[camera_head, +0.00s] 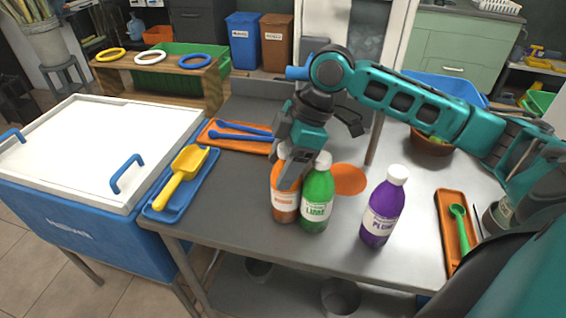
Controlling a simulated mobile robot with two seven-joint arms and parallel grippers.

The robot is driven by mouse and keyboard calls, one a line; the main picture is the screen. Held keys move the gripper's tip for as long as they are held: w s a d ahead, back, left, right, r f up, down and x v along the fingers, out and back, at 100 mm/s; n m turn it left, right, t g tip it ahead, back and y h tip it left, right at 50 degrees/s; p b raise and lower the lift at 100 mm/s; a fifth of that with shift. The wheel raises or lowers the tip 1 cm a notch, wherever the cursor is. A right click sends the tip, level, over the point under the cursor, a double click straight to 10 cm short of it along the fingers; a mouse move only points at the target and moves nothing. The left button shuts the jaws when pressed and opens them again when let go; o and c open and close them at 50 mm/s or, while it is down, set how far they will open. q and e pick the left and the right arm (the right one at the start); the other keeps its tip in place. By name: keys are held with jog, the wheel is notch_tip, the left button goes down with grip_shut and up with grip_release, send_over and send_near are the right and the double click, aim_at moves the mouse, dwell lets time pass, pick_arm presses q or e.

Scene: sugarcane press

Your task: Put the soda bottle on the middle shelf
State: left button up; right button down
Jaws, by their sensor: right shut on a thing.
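An orange soda bottle (285,205) stands upright on the grey metal table (340,265), partly hidden by my right gripper and a green lime bottle. My right gripper (289,175) comes down from above and is shut on the orange bottle near its neck. The green lime bottle (317,200) stands upright close beside it, to the right. A purple plum bottle (383,208) stands apart further right. I cannot make out which surface is the middle shelf. My left gripper is not in view.
An orange tray with blue tools (233,137) lies behind. A blue tray with a yellow scoop (180,180) and a white-lidded blue cooler (90,150) are at left. An orange tray with a green spoon (455,235) is at right. Bare table lies in front of the bottles.

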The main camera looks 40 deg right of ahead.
jog(key=c, duration=0.6)
grip_release()
jog(key=shift+f, duration=0.15)
jog(key=o, duration=0.4)
